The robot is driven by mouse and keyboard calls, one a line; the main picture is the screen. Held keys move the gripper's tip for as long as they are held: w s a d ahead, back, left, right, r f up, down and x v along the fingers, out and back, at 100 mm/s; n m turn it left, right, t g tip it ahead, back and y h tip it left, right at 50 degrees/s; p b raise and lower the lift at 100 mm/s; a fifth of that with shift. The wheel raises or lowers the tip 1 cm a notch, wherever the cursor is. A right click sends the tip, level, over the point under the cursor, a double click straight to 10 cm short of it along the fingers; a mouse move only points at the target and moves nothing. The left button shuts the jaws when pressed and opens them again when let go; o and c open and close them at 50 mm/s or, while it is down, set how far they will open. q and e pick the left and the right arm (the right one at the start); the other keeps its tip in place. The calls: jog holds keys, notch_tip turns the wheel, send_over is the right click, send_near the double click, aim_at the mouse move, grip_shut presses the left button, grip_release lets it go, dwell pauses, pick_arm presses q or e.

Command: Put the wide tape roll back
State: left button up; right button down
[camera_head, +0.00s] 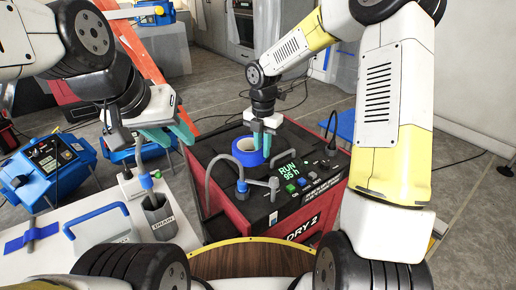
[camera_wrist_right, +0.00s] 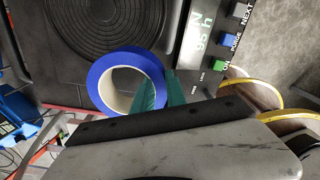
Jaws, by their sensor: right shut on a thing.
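The wide tape roll (camera_head: 246,152) is a blue ring with a pale core, at the top of the red and black machine (camera_head: 226,200). My right gripper (camera_head: 262,140) is shut on the roll's wall from above. In the right wrist view, the roll (camera_wrist_right: 107,67) shows its open core, with the teal fingers of the right gripper (camera_wrist_right: 160,90) on either side of its wall. I cannot tell whether the roll touches the machine top. My left gripper (camera_head: 173,135) is empty, its teal fingers apart, above the area left of the machine.
The machine has a lit control panel (camera_head: 300,178) and a grey hose fitting (camera_head: 262,184) at its front. A white table (camera_head: 50,262) at the left carries a grey drain holder (camera_head: 159,218) and a blue-handled container (camera_head: 100,232). Blue machines (camera_head: 45,165) stand further left.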

aim_at(262, 159)
jog(key=shift+f, duration=2.1)
jog(key=c, duration=1.4)
grip_release()
jog(key=shift+o, duration=0.2)
